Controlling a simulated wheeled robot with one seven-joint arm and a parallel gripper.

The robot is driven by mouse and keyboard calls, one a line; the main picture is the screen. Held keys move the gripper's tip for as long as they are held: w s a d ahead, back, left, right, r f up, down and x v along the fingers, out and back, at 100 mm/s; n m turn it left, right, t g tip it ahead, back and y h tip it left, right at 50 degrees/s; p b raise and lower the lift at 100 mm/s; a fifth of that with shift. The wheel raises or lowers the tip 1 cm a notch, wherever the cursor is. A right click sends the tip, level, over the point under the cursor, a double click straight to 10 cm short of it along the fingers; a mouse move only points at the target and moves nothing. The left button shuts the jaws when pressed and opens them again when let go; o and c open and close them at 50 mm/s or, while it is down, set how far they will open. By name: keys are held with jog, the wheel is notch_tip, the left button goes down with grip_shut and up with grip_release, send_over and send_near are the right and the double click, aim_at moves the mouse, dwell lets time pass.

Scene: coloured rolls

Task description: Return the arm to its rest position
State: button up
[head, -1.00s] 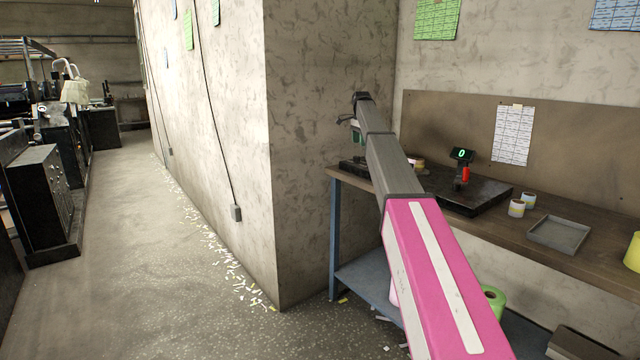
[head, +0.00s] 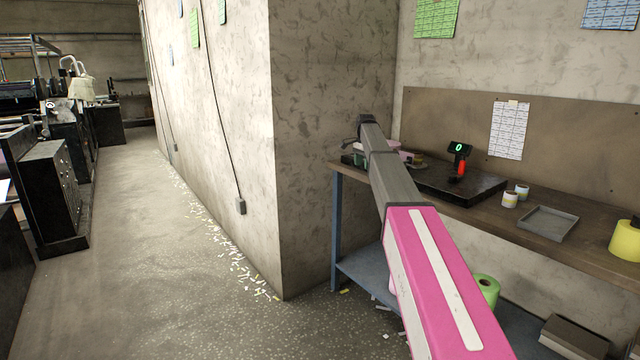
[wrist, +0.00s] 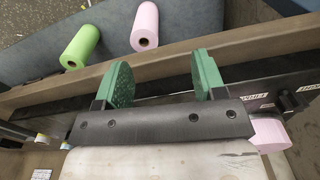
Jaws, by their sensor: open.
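My arm (head: 440,275), pink and grey, reaches from the lower right toward the far end of the workbench (head: 570,240) in the head view. My gripper (wrist: 163,80) shows two green pads held apart with nothing between them in the wrist view. In the head view the gripper is mostly hidden behind the arm's far end. In the wrist view the bench edge passes beyond the pads, and a pink roll (wrist: 270,134) lies to the right, outside the jaws.
A green roll (wrist: 80,47) and another pink roll (wrist: 144,25) are on the blue lower shelf. The bench holds a scale (head: 445,183), small rolls (head: 510,200), a grey tray (head: 547,223) and a yellow roll (head: 627,241). A wall corner (head: 280,200) stands left of the arm; the aisle floor beyond is open.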

jog(key=s+f+n, duration=0.6)
jog(key=s+f, duration=1.9)
jog(key=s, duration=0.1)
jog(key=s+f+n, duration=0.3)
jog(key=s+f, duration=0.2)
jog(key=s, duration=0.7)
jog(key=s+f+n, duration=0.3)
jog(key=s+f, duration=0.2)
jog(key=s, duration=0.8)
jog(key=shift+f, duration=0.2)
